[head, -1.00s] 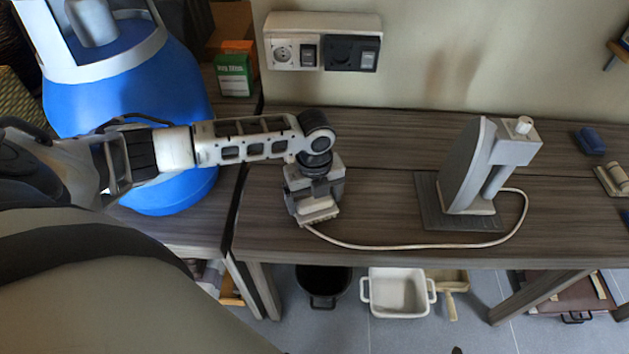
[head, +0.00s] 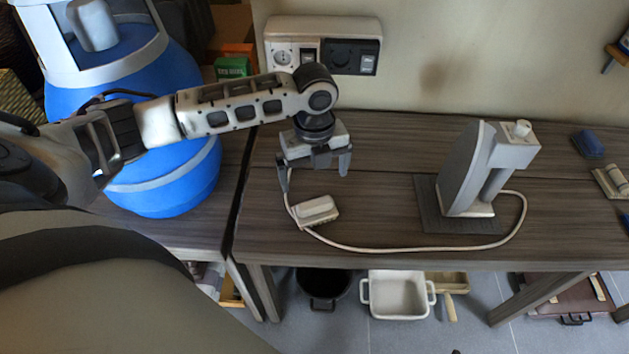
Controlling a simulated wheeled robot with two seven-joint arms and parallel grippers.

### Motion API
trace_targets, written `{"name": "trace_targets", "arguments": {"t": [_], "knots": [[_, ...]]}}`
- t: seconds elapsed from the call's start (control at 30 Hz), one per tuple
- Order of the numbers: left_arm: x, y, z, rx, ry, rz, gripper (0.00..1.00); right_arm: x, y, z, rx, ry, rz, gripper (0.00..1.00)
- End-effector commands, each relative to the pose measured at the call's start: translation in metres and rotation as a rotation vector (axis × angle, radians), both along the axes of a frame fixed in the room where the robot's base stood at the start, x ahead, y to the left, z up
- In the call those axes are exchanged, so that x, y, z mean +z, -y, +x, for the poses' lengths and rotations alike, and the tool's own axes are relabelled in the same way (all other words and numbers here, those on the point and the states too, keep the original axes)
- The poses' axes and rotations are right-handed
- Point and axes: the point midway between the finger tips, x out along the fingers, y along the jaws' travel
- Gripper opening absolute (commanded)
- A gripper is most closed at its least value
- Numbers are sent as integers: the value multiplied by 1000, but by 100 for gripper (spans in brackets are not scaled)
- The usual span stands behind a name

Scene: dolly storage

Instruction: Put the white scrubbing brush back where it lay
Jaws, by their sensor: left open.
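The fingers appear clear of the brush. My right gripper is not in view.
A grey iron (head: 466,170) stands upright on a dark mat (head: 428,207) to the right, and its white cord (head: 400,250) curves along the table front. A blue item (head: 588,144) lies at the far right. A white tub (head: 397,294) and black bucket (head: 323,286) stand below.

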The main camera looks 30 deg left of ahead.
Motion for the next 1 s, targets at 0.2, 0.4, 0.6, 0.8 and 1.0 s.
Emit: {"name": "trace_targets", "arguments": {"t": [0.2,0.4,0.6,0.8,1.0], "knots": [[22,2,0,3,3,-5,100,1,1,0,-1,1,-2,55],[-18,54,-7,171,80,-142,100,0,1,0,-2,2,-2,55],[-71,139,-31,688,195,-504,100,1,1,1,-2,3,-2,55],[-93,154,-70,1305,247,-822,100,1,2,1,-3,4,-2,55],[-103,126,-112,1703,307,-979,100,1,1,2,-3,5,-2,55]]}}
